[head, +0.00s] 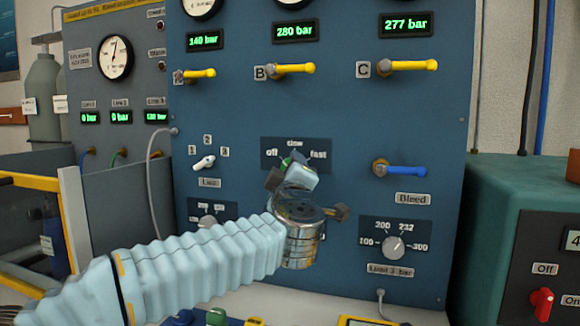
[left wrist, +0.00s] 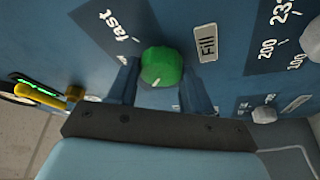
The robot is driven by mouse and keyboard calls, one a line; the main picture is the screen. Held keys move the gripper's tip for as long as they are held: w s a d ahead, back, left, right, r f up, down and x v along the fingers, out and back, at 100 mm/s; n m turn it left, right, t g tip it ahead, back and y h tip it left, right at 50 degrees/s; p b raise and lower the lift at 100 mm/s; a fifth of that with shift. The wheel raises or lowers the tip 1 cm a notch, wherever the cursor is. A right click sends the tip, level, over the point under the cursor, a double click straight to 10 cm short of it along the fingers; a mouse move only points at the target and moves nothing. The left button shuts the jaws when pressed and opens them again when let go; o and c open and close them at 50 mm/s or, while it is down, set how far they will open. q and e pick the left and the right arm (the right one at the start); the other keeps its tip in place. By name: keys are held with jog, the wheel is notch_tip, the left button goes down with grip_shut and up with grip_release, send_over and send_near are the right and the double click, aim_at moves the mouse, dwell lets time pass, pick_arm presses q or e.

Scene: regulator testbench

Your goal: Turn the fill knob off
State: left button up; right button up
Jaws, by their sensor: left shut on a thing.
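The green fill knob (left wrist: 161,66) sits on the blue panel beside the "Fill" label (left wrist: 207,43) in the left wrist view. Its scale (head: 295,147) reads off, slow and fast in the head view. A small white mark shows on the knob's lower edge in the wrist view; I cannot tell which setting it points to. My left gripper (head: 288,166) reaches up to the panel and hides most of the knob in the head view. Its two fingers (left wrist: 162,84) are shut on the knob, one on each side. My right gripper is not in view.
Above is a row of yellow valve handles, B (head: 292,69) among them. A white selector (head: 204,162) is at left. A green cabinet (head: 530,200) stands at far right.

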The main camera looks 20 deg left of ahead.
pick_arm(q)
jog(key=shift+n+g, duration=0.6)
jog(key=shift+n, duration=0.8)
jog(key=shift+y, duration=0.3)
jog(key=o, duration=1)
jog(key=shift+o, duration=0.2)
jog(key=b+v, duration=0.2)
jog(key=v, duration=1.2)
jog(key=shift+a+r, duration=0.1)
